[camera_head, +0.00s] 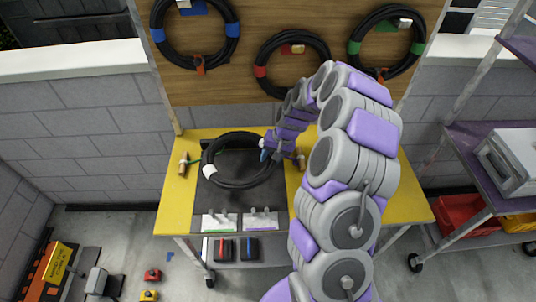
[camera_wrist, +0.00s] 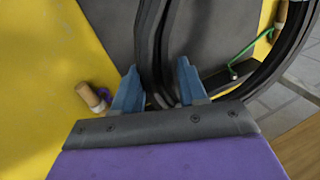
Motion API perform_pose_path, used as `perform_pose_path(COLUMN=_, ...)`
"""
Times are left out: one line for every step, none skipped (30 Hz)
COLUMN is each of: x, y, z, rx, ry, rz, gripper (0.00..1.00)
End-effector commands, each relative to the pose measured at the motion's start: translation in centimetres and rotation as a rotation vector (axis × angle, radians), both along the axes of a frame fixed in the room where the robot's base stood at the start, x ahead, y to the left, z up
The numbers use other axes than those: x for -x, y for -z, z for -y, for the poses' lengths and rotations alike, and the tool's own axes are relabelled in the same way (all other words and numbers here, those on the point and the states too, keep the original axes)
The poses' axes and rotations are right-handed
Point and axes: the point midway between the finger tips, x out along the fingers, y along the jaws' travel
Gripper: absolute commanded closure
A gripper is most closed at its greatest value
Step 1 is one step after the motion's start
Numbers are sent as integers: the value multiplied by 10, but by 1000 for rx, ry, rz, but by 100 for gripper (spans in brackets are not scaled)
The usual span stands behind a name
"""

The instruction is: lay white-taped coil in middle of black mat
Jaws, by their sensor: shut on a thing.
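The white-taped coil (camera_head: 206,156) is a black cable loop with a white band at its lower left in the head view. My gripper (camera_head: 266,152) is shut on the coil's right side. In the wrist view the coil's strands (camera_wrist: 285,68) pass between the blue fingers of my gripper (camera_wrist: 160,92). The black mat (camera_head: 255,196) lies on the yellow table, and the coil is over its upper and middle part. I cannot tell whether the coil touches the mat. The mat (camera_wrist: 108,25) also shows beyond the fingers in the wrist view.
Wooden handles with cords stand beside the mat, one at left (camera_head: 183,165) and one at right (camera_head: 300,160). Coils with blue (camera_head: 158,35), red (camera_head: 261,72) and green (camera_head: 354,47) tape hang on the board behind.

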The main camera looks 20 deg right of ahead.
Motion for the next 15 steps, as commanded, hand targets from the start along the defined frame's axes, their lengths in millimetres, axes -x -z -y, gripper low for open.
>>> perform_pose_path(x=0, y=2, z=-1, rx=0, ry=-1, rz=2, gripper=100)
perform_pose_path(x=-1, y=3, z=-2, rx=1, ry=-1, rz=1, gripper=100)
perform_pose_path(x=0, y=5, z=-2, rx=0, ry=-1, rz=0, gripper=100)
perform_pose_path(x=0, y=7, z=-2, rx=0, ry=-2, rz=1, gripper=100)
perform_pose_path(x=0, y=9, z=-2, rx=0, ry=-1, rz=-1, gripper=100)
perform_pose_path(x=0, y=12, z=-1, rx=0, ry=-1, rz=-1, gripper=100)
perform_pose_path(x=0, y=15, z=-1, rx=-1, ry=-1, rz=0, gripper=100)
perform_pose_path(x=0, y=17, z=0, rx=-2, ry=-2, rz=-1, gripper=100)
perform_pose_path(x=0, y=21, z=0, rx=-2, ry=-3, rz=-2, gripper=100)
perform_pose_path(x=0, y=24, z=0, rx=-2, ry=-3, rz=-2, gripper=100)
perform_pose_path(x=0, y=26, z=0, rx=-2, ry=-3, rz=-2, gripper=100)
perform_pose_path(x=0, y=30, z=0, rx=-1, ry=-3, rz=-2, gripper=100)
perform_pose_path(x=0, y=33, z=0, rx=-2, ry=-3, rz=-2, gripper=100)
perform_pose_path(x=0, y=36, z=0, rx=-2, ry=-4, rz=-1, gripper=100)
perform_pose_path(x=0, y=39, z=0, rx=-2, ry=-4, rz=-1, gripper=100)
